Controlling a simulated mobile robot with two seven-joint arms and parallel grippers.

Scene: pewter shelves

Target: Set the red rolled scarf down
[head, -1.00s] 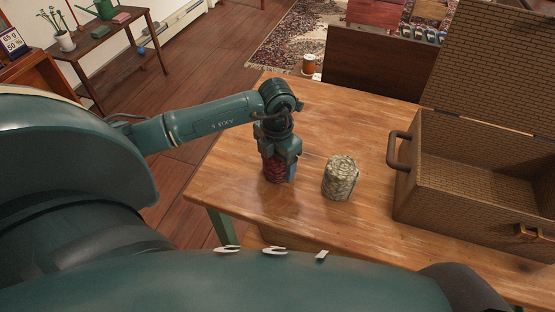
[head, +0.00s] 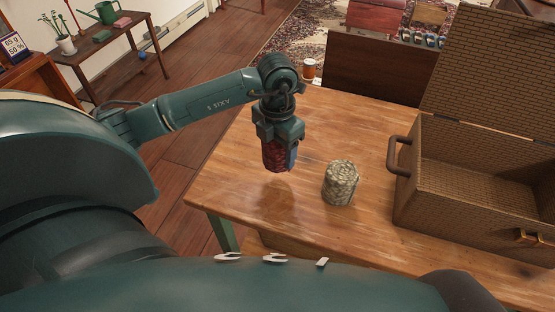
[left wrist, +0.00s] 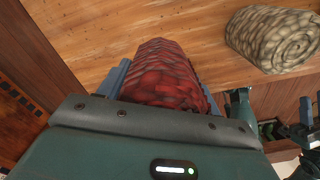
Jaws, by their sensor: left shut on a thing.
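The red rolled scarf (head: 273,156) is upright in my left gripper (head: 280,147), over the left part of the wooden table (head: 250,210). Its shadow lies on the tabletop below it, and it appears to be clear of the surface. In the left wrist view the red scarf (left wrist: 165,75) sits between the blue fingers, which are shut on it. The gripper body hides part of the scarf.
A beige rolled scarf (head: 341,184) stands on the table just right of the held scarf. An open wicker basket (head: 420,185) with a raised lid is farther right. Bare tabletop lies in front of and left of the beige roll.

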